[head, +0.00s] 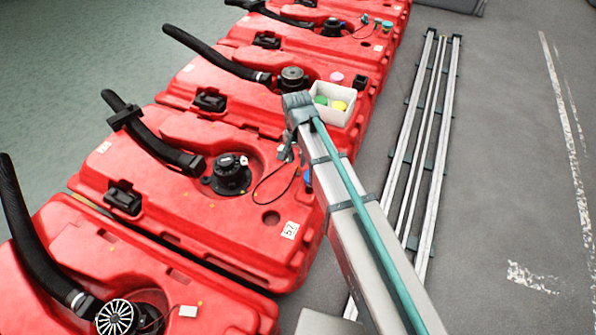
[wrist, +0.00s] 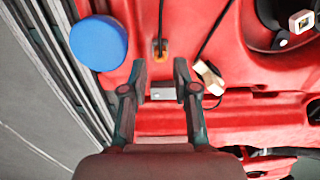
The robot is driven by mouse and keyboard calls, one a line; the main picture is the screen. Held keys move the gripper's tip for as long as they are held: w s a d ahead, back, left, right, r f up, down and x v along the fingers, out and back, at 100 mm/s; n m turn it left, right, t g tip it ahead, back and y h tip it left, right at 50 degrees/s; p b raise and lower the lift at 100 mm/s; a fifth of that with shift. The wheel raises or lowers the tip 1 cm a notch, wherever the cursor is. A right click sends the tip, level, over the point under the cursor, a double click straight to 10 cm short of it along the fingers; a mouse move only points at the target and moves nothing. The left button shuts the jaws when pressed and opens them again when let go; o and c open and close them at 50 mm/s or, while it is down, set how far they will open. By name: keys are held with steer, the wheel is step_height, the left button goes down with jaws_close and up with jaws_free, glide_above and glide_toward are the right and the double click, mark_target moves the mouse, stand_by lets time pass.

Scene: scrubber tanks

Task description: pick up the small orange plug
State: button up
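I cannot tell how far above the tank the fingertips are. In the head view my gripper (head: 287,154) hangs over the right part of the tank marked 57; I cannot make out the plug there.
A round blue cap (wrist: 98,43) lies left of the fingers, and a pale connector (wrist: 209,78) is close by the right finger. Several red tanks (head: 120,230) with black hoses stand in a row. A white box (head: 333,102) sits beyond my arm. Rails (head: 425,130) run at the right.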

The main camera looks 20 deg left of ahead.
mark_target(297, 169)
step_height(297, 169, down, 5)
steer(key=b, duration=0.2)
steer(key=shift+w+f+b, duration=0.1)
steer(key=shift+w+b, duration=0.05)
steer(key=shift+b, duration=0.25)
jaws_close()
